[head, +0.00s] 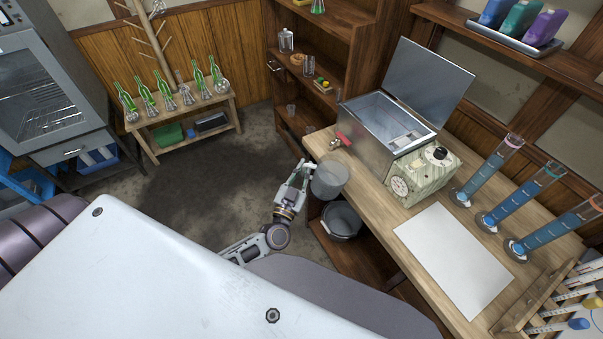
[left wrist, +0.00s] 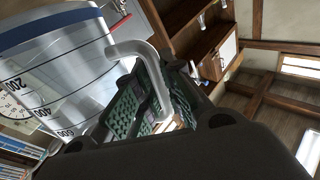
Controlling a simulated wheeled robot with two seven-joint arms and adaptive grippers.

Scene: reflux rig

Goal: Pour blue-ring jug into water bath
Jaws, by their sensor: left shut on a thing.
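The jug (head: 331,178) is a clear graduated vessel. My right gripper is out of view.
A red tap (head: 344,139) sticks out from the bath toward the jug. A dial box (head: 424,175) adjoins the bath. A white sheet (head: 455,258), tall blue-filled cylinders (head: 482,168) and a rack are to the right. A dark bucket (head: 342,220) sits below the tabletop.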

